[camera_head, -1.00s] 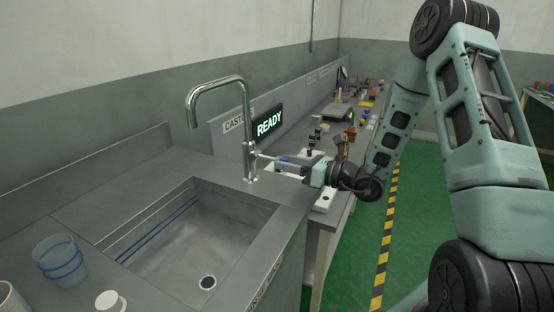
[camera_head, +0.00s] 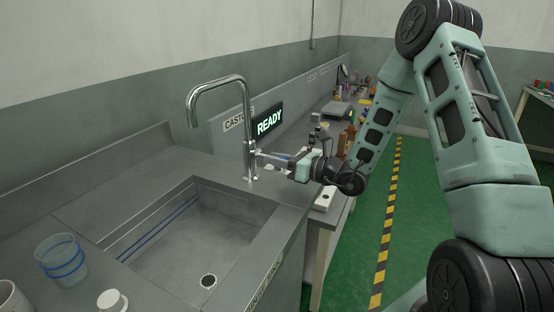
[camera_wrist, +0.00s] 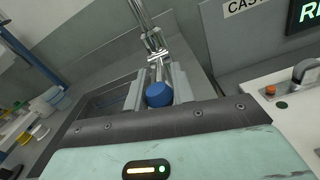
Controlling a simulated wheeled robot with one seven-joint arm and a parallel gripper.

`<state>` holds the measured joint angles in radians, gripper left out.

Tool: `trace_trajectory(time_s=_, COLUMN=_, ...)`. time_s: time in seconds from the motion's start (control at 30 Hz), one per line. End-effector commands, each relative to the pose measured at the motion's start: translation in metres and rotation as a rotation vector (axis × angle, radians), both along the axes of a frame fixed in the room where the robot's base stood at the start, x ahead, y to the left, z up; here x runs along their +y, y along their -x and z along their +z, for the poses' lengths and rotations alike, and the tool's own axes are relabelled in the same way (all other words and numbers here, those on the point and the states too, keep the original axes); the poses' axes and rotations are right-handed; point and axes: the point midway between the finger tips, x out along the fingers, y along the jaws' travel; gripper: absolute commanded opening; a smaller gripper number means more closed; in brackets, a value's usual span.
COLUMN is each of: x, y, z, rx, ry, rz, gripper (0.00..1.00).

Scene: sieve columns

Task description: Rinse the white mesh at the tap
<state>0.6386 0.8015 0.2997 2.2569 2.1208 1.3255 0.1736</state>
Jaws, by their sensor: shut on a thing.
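The chrome tap (camera_head: 246,135) stands at the back right of the sink, its spout arching left over the basin. No water shows at the spout. My gripper (camera_head: 281,166) is at the right side of the tap post. In the wrist view its two fingers (camera_wrist: 156,88) are around a blue knob (camera_wrist: 158,96) that appears to be the end of the tap's side lever, and they are shut on it. The chrome tap (camera_wrist: 152,35) rises beyond the fingers there. I cannot make out a white mesh in either view.
The sink basin (camera_head: 208,227) looks empty, with a drain near the front. A clear beaker with blue bands (camera_head: 61,262) and a white capped item (camera_head: 112,301) stand front left. A lit READY sign (camera_head: 269,122) is behind the tap. A crowded bench continues behind my arm.

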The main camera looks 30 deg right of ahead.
Motion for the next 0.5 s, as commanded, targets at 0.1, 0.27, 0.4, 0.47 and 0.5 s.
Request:
trace_trajectory(time_s=0.1, x=0.0002, y=-0.0001, z=0.0097, rx=0.042, ry=0.029, rz=0.001, gripper=0.00)
trace_trajectory(time_s=0.27, x=0.0009, y=-0.0004, z=0.0147, rx=0.114, ry=0.075, rz=0.002, gripper=0.00)
trace_trajectory(time_s=0.4, x=0.0010, y=-0.0005, z=0.0145, rx=0.153, ry=0.101, rz=0.002, gripper=0.00)
trace_trajectory(time_s=0.47, x=0.0008, y=-0.0005, z=0.0134, rx=0.160, ry=0.106, rz=0.001, gripper=0.00)
trace_trajectory(time_s=0.5, x=0.0008, y=-0.0006, z=0.0127, rx=0.161, ry=0.107, rz=0.001, gripper=0.00)
